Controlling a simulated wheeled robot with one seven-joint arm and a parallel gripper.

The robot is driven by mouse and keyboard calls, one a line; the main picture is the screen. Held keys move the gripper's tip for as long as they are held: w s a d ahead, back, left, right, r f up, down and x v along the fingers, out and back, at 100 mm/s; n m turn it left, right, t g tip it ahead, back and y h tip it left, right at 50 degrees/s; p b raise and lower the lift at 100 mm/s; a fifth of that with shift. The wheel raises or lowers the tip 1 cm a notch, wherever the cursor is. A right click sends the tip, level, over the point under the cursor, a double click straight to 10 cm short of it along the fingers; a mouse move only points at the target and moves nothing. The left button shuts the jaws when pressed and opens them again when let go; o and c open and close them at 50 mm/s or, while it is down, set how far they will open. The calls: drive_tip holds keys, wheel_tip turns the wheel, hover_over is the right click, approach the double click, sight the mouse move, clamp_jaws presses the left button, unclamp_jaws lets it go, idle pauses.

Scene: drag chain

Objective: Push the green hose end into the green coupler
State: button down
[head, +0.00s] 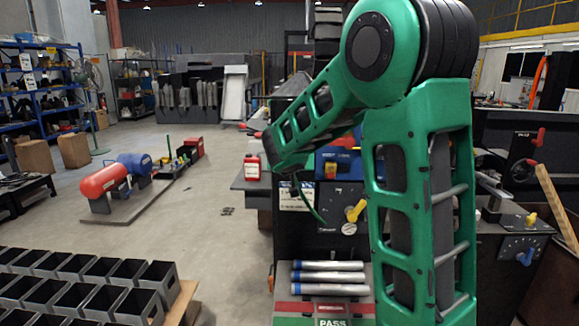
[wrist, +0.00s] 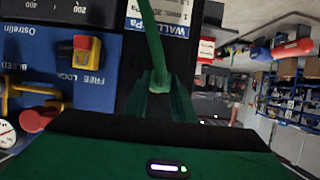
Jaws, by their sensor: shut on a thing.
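The green hose (wrist: 154,45) rises from between the jaws of my gripper (wrist: 158,95) toward the top of the wrist view. My gripper is shut on it. In the head view, a thin length of the green hose (head: 308,203) hangs below the end of my arm, in front of the dark panel. The jaws are too small and dark there to make out. I cannot make out the green coupler in either view. I cannot tell how far the hose end is from it.
A blue panel (wrist: 105,62) with a yellow and red knob (wrist: 82,58) is left of my gripper in the wrist view. A dark panel with a yellow handle (head: 356,211) stands ahead. Silver tubes (head: 328,277) lie below. Black bins (head: 135,272) fill the lower left. Open floor (head: 215,255) lies left.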

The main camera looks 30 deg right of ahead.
drive_tip(key=shift+s+a, duration=0.4)
drive_tip(key=shift+s, duration=0.2)
drive_tip(key=shift+s+a, duration=0.35)
drive_tip(key=shift+s, duration=0.2)
drive_tip(key=shift+s+a, duration=0.7)
drive_tip(key=shift+s, duration=0.3)
drive_tip(key=shift+s+a, duration=0.65)
drive_tip(key=shift+s, duration=0.35)
wheel_tip(320, 180, up, 13)
drive_tip(key=shift+w, duration=0.2)
drive_tip(key=shift+w+d, duration=0.15)
drive_tip(key=shift+d, duration=0.1)
drive_tip(key=shift+w+d, duration=0.6)
drive_tip(key=shift+w, duration=0.35)
drive_tip(key=shift+w+d, duration=0.6)
drive_tip(key=shift+w, duration=0.3)
drive_tip(key=shift+w+d, duration=0.7)
drive_tip(key=shift+w, duration=0.25)
idle(1.0)
